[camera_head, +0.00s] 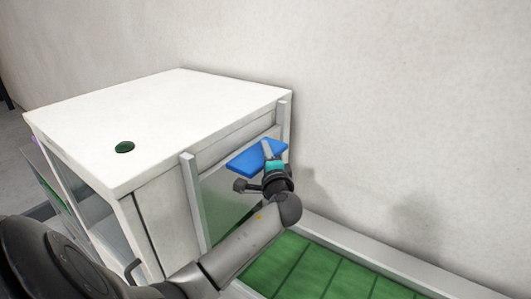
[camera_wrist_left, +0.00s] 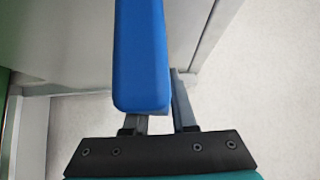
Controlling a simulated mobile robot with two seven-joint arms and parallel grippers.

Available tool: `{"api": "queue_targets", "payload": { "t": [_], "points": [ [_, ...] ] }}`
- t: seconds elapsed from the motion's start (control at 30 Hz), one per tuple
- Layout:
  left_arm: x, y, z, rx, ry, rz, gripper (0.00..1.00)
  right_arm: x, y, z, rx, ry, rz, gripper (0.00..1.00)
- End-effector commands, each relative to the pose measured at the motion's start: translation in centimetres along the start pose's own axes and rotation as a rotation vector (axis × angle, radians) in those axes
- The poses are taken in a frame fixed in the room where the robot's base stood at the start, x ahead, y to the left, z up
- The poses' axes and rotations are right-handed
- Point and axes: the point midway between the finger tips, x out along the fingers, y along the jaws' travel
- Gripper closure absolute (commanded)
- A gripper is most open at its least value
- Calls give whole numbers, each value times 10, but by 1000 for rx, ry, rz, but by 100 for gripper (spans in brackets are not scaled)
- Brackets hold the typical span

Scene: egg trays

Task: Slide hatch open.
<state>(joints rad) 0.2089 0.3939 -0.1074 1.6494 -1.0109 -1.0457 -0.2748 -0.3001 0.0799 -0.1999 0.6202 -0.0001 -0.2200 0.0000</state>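The hatch (camera_head: 219,206) is a grey panel on the side of a white box, between two upright rails. It looks lowered in its frame, but how far it is open I cannot tell. A flat blue handle (camera_head: 245,160) sticks out from it. My left gripper (camera_head: 268,150) is at the handle, with a finger overlapping it. In the left wrist view the blue handle (camera_wrist_left: 140,60) covers most of one finger. The fingers (camera_wrist_left: 160,122) stand apart with a gap between them. Whether they touch the handle is unclear. My right gripper is out of view.
The white box (camera_head: 170,110) has a round green spot (camera_head: 125,147) on its flat top. A green segmented surface with a pale rim (camera_head: 400,263) lies below and to the right. A plain wall (camera_head: 400,100) stands close behind.

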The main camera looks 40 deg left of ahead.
Motion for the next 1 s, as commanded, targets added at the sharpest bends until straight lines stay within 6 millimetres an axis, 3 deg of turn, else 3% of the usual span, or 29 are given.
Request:
{"api": "queue_targets", "payload": {
  "t": [0.03, 0.2, 0.57, 0.77, 1.0],
  "points": [
    [0, 0, 0, 0, 0, -1, 68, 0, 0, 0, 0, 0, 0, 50],
    [0, 0, 0, 1, 0, 0, 49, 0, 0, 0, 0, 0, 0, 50],
    [-5, 1, 0, 1, 1, 1, 49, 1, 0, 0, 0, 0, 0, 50],
    [-31, 2, 0, 0, 2, 2, 49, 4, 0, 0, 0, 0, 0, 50],
    [-78, 2, 0, -2, 2, 3, 49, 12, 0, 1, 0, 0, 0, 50]
  ]
}}
